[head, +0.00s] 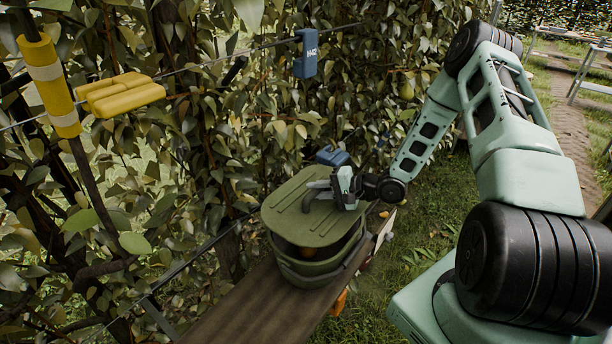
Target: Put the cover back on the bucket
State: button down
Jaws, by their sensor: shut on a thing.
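The bucket (312,277) is olive green and stands on a wooden plank. Its cover (308,228), a flat olive-green lid with ridges, is over the bucket's mouth, tilted and raised at the near side, where a dark gap shows. Something orange shows in the gap. My gripper (322,193) is at the handle on top of the cover and shut on it. The fingertips are small in view, and the far rim of the bucket is hidden under the cover.
The plank (240,310) runs toward the lower left and is bare there. A leafy hedge with wires stands behind. A blue tag (306,54) and a yellow block (122,94) hang on it. A blue object (332,156) is just behind the cover. Grass lies to the right.

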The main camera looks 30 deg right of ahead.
aim_at(318, 208)
jog(key=shift+f+b, duration=2.85)
jog(key=shift+f, duration=0.6)
jog(key=shift+f+b, duration=0.45)
jog(key=shift+f, duration=0.15)
jog(key=c, duration=1.2)
grip_release()
jog(key=shift+s, duration=0.1)
jog(key=shift+d, duration=0.15)
jog(key=b+v, duration=0.3)
jog(key=v, duration=1.4)
jog(key=shift+r+b, duration=0.15)
jog(key=shift+b, duration=0.15)
